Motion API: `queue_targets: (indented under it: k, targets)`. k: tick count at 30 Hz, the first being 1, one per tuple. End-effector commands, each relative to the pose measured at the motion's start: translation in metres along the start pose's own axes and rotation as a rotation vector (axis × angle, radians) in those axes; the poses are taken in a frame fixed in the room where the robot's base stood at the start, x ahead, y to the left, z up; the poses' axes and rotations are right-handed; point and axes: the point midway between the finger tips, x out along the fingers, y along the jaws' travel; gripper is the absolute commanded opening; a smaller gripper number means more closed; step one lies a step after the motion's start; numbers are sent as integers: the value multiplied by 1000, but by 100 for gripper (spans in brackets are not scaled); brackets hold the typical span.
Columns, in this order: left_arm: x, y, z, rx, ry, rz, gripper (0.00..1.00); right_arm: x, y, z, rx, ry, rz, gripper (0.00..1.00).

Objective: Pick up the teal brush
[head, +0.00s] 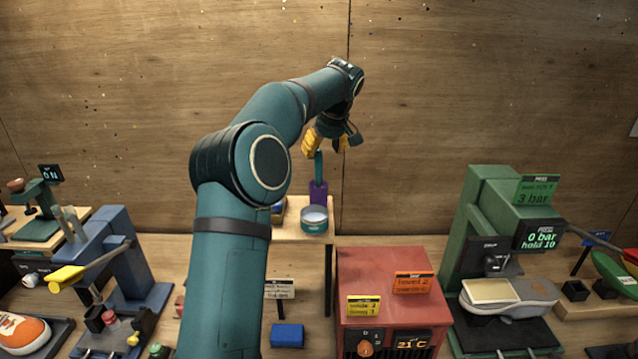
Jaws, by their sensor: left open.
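The teal brush (318,166) stands upright, its lower end in or behind a purple block (318,192) on a small raised wooden shelf (292,229). My left gripper (326,143) is open at the top of the brush, its yellow fingertips on either side of the handle's upper end. I cannot tell whether the fingers touch it. My right gripper is not in view.
A round tin (314,219) sits on the shelf in front of the purple block. A red heater box (385,300) is below right, a green press (500,225) further right, and a blue press (105,260) at left. A blue block (287,335) lies on the table.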

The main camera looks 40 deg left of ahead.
Motion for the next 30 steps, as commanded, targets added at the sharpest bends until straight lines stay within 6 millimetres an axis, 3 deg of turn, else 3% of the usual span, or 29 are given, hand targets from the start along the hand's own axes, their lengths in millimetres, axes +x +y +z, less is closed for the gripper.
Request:
queue_targets:
  k: [10,19,26,27,30]
  targets:
    - [23,-2,0,1,-1,-1,59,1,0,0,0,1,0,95]
    - [62,-6,-1,0,0,-1,59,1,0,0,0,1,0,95]
    - [64,-6,-1,0,1,1,59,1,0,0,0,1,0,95]
    - [64,-6,-1,0,1,1,54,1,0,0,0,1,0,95]
    - [64,-6,-1,0,1,1,19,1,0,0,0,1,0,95]
